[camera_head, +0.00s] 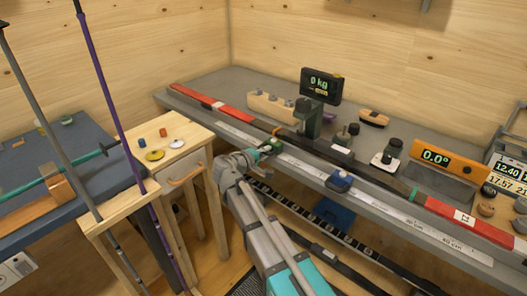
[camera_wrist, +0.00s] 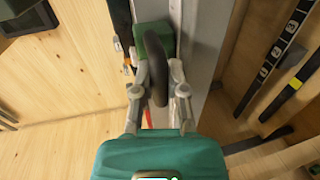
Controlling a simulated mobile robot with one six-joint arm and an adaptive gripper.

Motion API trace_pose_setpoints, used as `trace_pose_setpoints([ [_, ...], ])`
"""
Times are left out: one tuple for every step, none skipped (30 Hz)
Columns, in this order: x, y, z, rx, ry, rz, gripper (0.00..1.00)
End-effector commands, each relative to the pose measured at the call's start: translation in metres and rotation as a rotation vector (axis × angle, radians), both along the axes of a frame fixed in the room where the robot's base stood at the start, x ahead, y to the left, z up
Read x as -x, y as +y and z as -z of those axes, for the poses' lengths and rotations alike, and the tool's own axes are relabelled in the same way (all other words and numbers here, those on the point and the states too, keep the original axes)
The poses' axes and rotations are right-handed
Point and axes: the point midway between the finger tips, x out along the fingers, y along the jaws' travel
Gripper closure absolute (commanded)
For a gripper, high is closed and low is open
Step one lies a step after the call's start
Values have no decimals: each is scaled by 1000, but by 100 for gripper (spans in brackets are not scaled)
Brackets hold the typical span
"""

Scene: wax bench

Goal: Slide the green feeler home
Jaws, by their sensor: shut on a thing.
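The green feeler (camera_head: 272,145) is a small green block on the front edge of the bench, beside the white scale strip (camera_head: 310,172). In the wrist view its green body (camera_wrist: 153,34) lies straight ahead, with a dark curved handle (camera_wrist: 157,70) standing out towards me. My gripper (camera_head: 258,153) reaches it from the front left. In the wrist view my gripper (camera_wrist: 158,76) has its fingers on both sides of the dark handle, shut on it. The feeler's underside and far side are hidden.
A long red and black ski (camera_head: 215,104) lies behind the scale, under a dark clamp (camera_head: 309,119). A wooden side table (camera_head: 172,160) with small discs stands left of my arm.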

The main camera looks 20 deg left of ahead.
Motion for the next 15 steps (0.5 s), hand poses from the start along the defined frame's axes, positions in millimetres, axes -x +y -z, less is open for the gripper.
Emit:
trace_pose_setpoints([
  [8, -13, 1, -2, 2, 0, 100],
  [10, -19, 1, -2, 2, 0, 100],
  [14, -27, 1, -2, 2, 0, 100],
  [17, -34, 1, -2, 2, 0, 100],
  [20, -40, 1, -2, 2, 0, 100],
  [24, -50, 1, -2, 2, 0, 100],
  [27, -57, 1, -2, 2, 0, 100],
  [30, -63, 1, -3, 3, 0, 100],
  [34, -72, 1, -3, 3, 0, 100],
  [36, -78, 1, -3, 3, 0, 100],
  [39, -84, 1, -3, 3, 0, 100],
  [42, -92, 1, -4, 3, -1, 100],
  [44, -97, 1, -4, 3, -1, 100],
  [45, -101, 1, -4, 3, -1, 100],
  [47, -106, 1, -4, 3, 0, 100],
])
